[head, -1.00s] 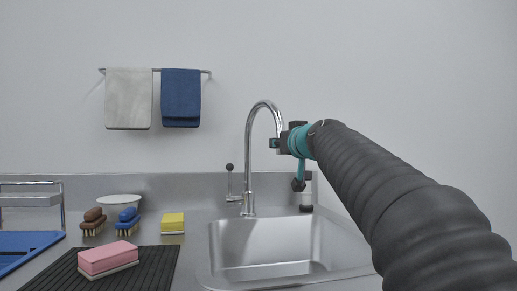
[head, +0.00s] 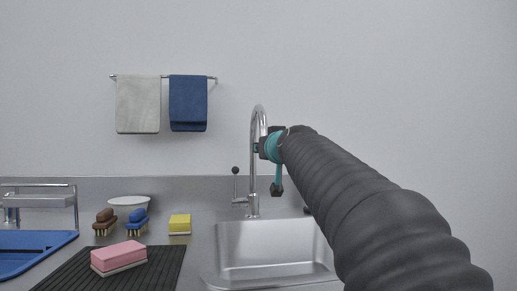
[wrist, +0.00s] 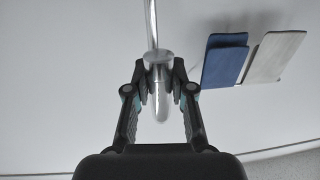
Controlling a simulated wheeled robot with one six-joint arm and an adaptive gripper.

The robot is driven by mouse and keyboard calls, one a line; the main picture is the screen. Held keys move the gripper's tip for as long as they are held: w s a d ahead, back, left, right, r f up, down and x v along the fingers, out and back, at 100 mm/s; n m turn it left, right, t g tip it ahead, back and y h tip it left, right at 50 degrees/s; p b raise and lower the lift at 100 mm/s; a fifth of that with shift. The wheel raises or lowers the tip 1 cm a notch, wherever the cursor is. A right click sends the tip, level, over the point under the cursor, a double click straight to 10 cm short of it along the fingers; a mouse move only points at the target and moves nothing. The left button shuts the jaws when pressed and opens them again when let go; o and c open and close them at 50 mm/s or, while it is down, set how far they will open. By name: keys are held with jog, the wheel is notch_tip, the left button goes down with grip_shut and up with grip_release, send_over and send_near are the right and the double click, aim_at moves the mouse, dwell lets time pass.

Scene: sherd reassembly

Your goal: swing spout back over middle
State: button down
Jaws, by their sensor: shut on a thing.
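The chrome faucet (head: 252,168) stands at the back of the steel sink (head: 225,250), with its arched spout near upright over the basin in the head view. My gripper (head: 262,147) is at the downturned end of the spout. In the wrist view the spout (wrist: 158,75) lies between the two fingers of my gripper (wrist: 158,82), which are shut on it. The spout's tip points toward the wrist camera. The arm hides the right part of the sink in the head view.
A lever with a dark knob (head: 235,171) rises just left of the faucet. A yellow sponge (head: 180,223), blue brush (head: 137,221), brown brush (head: 105,222) and pink sponge (head: 119,256) on a black mat (head: 160,270) lie left of the sink. Towels (head: 188,103) hang above.

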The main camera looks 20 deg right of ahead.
jog(key=c, duration=1)
grip_release()
jog(key=s, duration=0.8)
jog(key=s+a, duration=0.1)
jog(key=s, duration=0.3)
